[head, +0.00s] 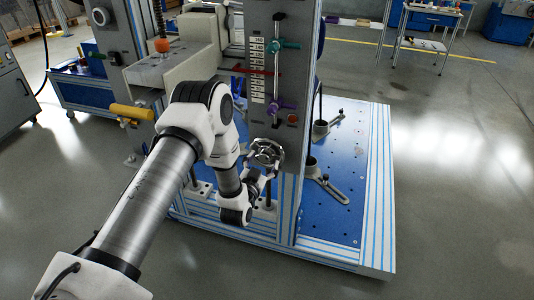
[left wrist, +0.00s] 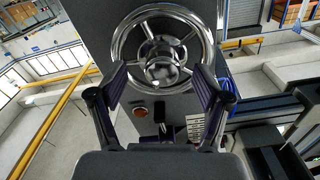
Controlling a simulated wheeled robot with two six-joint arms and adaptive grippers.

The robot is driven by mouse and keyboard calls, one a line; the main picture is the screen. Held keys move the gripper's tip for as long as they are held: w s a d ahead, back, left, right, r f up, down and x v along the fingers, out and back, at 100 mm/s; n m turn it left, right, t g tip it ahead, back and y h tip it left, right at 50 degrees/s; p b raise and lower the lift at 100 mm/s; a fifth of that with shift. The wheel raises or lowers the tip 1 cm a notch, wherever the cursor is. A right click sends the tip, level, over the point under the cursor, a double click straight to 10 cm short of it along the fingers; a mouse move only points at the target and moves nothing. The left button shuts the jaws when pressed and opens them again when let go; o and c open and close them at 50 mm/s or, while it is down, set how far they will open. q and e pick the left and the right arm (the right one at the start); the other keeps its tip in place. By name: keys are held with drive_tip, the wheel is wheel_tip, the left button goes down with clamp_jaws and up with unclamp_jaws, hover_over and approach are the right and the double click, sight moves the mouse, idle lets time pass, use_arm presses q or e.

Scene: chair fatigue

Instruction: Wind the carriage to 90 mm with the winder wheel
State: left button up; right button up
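The chrome winder wheel (head: 266,154) sits low on the front of the grey column panel, and it fills the top of the left wrist view (left wrist: 163,68). My left gripper (head: 260,177) is at the wheel; in the wrist view its two fingers (left wrist: 160,76) stand apart, one on each side of the hub. Whether they touch the wheel cannot be told. Above the wheel, the panel has a white scale (head: 257,70) with a red pointer (head: 268,71) across its middle; its numbers are too small to read. My right gripper is out of view.
A teal knob (head: 281,45) and a purple knob (head: 275,106) sit on the panel, with a red button (head: 293,118) near the wheel. A yellow handle (head: 131,112) sticks out at the left. The blue base plate (head: 345,165) extends right; open floor lies beyond.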

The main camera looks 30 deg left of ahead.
use_arm(q)
drive_tip(key=v, duration=0.2)
drive_tip(key=shift+s+r+p, duration=0.1)
drive_tip(key=shift+s+p, duration=0.15)
drive_tip(key=shift+p, duration=0.05)
drive_tip(key=shift+s+d, duration=0.1)
drive_tip(key=shift+s, duration=0.2)
drive_tip(key=shift+f+n+b, duration=0.25)
drive_tip(key=shift+n+b, duration=0.05)
drive_tip(key=shift+n, duration=0.2)
drive_tip(key=n+b, duration=0.2)
drive_tip(key=n, duration=0.2)
drive_tip(key=shift+f, duration=0.1)
drive_tip(key=shift+n+b, duration=0.4)
drive_tip(key=shift+n, duration=1.2)
drive_tip(key=shift+r, duration=0.3)
